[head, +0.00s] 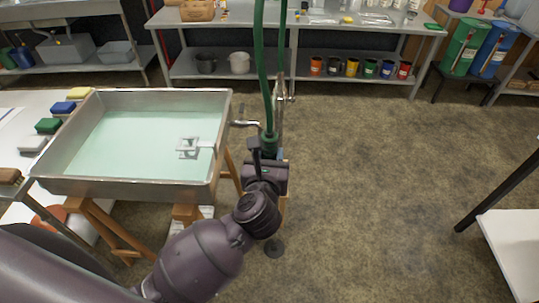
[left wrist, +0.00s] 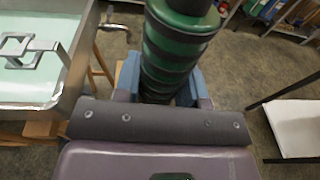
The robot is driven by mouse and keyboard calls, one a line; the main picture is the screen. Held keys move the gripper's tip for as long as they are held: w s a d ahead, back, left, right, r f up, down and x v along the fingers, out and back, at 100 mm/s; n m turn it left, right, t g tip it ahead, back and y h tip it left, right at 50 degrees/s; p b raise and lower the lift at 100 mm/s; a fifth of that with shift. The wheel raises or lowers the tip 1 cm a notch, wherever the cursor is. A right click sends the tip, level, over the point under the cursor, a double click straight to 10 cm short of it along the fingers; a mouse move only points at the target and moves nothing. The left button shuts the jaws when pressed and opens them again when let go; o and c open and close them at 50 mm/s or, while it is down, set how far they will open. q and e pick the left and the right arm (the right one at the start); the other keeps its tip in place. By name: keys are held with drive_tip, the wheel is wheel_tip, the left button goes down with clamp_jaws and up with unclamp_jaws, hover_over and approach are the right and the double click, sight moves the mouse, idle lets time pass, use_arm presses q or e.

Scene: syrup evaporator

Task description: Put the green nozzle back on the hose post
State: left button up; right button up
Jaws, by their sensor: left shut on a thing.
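My left gripper (head: 267,160) is shut on the green nozzle (head: 268,140), just right of the steel pan. A green hose (head: 261,60) runs up from the nozzle out of the picture. In the left wrist view the ribbed green nozzle (left wrist: 170,55) stands between the blue fingers (left wrist: 168,92). A thin metal post (head: 279,88), which looks like the hose post, rises close behind the nozzle; its round foot (head: 275,249) shows on the floor. My gripper and arm hide its middle, so I cannot tell whether the nozzle touches it. My right gripper is not in view.
The steel pan (head: 130,188) of pale green liquid stands on wooden legs at left, with a spout (head: 243,123) toward the post. A shelf bench (head: 330,79) with paint cans stands behind. A white table (head: 512,245) is at right. The floor between is clear.

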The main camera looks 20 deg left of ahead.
use_arm(q)
drive_tip(key=shift+f, duration=0.45)
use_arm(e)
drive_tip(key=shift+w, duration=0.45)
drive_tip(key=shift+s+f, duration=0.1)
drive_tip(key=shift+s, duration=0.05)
use_arm(q)
drive_tip(key=shift+f+b, duration=0.15)
drive_tip(key=shift+b, duration=0.15)
drive_tip(key=shift+f, duration=0.25)
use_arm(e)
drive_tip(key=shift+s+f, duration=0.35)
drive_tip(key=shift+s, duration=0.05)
use_arm(q)
drive_tip(key=shift+f, duration=0.15)
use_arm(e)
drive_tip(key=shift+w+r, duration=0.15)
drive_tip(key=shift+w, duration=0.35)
use_arm(q)
drive_tip(key=shift+f+b, duration=0.25)
drive_tip(key=shift+b, duration=0.05)
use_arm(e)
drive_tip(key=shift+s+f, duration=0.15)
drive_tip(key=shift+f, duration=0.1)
use_arm(q)
drive_tip(key=shift+f, duration=0.45)
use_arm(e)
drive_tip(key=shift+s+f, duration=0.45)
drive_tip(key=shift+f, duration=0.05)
